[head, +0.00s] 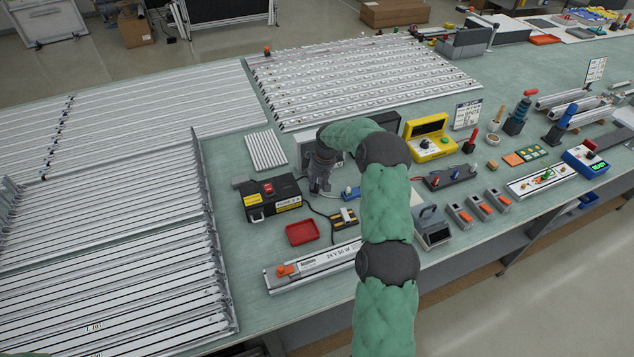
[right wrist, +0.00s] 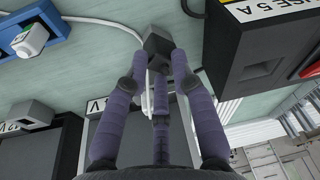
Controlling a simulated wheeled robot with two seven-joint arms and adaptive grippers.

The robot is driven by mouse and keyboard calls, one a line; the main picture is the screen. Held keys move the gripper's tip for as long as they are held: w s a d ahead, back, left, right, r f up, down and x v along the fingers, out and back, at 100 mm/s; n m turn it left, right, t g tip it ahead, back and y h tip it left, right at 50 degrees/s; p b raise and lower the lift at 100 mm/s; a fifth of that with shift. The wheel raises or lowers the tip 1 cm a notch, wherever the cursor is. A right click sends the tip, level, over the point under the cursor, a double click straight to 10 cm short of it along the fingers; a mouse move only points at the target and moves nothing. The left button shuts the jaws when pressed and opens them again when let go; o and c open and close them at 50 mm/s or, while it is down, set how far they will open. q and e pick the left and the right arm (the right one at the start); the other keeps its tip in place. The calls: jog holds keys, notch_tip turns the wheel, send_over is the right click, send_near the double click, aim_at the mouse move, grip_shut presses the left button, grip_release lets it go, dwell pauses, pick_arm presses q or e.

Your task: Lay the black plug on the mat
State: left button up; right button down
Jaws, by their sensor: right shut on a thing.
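My right gripper (head: 319,190) points down over the bench between the black power box and the blue socket. In the right wrist view its three purple-grey fingers (right wrist: 160,65) close around a dark grey block-like plug (right wrist: 157,41), apparently the black plug. A pale cable runs beside it. In the head view the fingers hide the plug, and I cannot tell whether it touches the bench. I cannot single out a mat for sure; the green bench top (head: 245,265) is bare around here. My left gripper is out of view.
The black power box (head: 272,201) stands left of the gripper, the blue socket (head: 350,193) right of it. A red tray (head: 302,232) and a black-and-yellow item (head: 344,218) lie in front. A ribbed light panel (head: 266,150) lies behind. Metal racks fill the left.

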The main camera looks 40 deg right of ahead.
jog(key=shift+r, duration=0.1)
jog(key=c, duration=1)
grip_release()
jog(key=p+v, duration=0.1)
jog(key=v, duration=1.1)
